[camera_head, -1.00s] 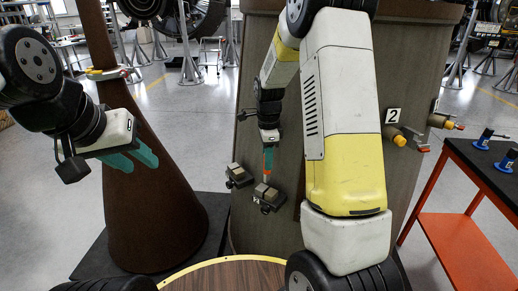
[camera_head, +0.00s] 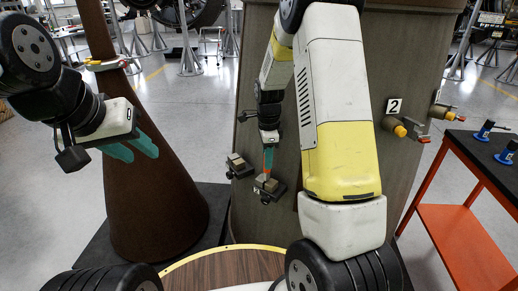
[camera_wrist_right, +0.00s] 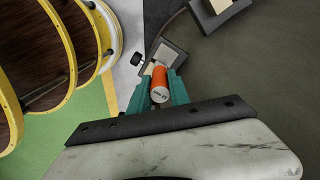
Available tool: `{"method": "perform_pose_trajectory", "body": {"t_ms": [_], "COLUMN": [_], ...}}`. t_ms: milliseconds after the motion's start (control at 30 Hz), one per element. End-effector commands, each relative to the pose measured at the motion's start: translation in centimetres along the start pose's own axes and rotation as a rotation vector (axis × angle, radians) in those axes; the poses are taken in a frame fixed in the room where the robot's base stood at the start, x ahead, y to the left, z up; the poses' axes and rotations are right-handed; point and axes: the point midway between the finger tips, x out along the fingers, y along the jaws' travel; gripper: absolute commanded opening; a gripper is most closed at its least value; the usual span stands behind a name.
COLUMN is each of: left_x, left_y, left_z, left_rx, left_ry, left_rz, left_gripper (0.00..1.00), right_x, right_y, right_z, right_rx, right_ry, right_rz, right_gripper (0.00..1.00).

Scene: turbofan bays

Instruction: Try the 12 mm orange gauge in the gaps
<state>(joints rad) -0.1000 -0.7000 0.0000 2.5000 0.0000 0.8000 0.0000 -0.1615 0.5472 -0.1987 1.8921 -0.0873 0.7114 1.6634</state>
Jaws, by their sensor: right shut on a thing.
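My right gripper (camera_head: 268,150) is shut on the orange gauge (camera_wrist_right: 158,84), a small cylinder with a pale, marked end face, whose marking is too small to read. In the head view the gauge points down at the nearer gap block (camera_head: 269,186) on the brown casing. In the right wrist view the gauge's far end is at or just before that block (camera_wrist_right: 168,53); I cannot tell whether it is in the gap. A second gap block (camera_head: 238,165) sits up and to the left. My left gripper (camera_head: 142,151) is open and empty, beside the brown cone.
The brown cone (camera_head: 152,190) stands at left. A plate marked 2 (camera_head: 394,105) and orange-tipped fittings (camera_head: 400,130) project from the casing at right. An orange-framed cart (camera_head: 455,215) with blue items (camera_head: 484,131) on its dark top stands at far right.

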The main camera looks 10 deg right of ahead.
Motion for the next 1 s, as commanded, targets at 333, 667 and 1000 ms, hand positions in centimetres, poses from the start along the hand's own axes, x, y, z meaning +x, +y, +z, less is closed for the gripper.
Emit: {"method": "perform_pose_trajectory", "body": {"t_ms": [333, 667, 1000], "left_x": [0.00, 0.00, 0.00], "left_y": [0.00, 0.00, 0.00], "left_z": [0.00, 0.00, 0.00], "left_rx": [0.000, 0.000, 0.000], "left_ry": [0.000, 0.000, 0.000], "left_rz": [0.000, 0.000, 0.000], "left_gripper": [0.36, 0.36, 0.36], "right_x": [-0.02, 0.13, 0.61], "right_y": [-0.02, -0.01, 0.00], "right_z": [-0.04, -0.04, -0.04], "right_rx": [0.000, 0.000, 0.000], "right_ry": [0.000, 0.000, 0.000], "right_rz": [0.000, 0.000, 0.000], "right_gripper": [0.00, 0.00, 0.00]}}
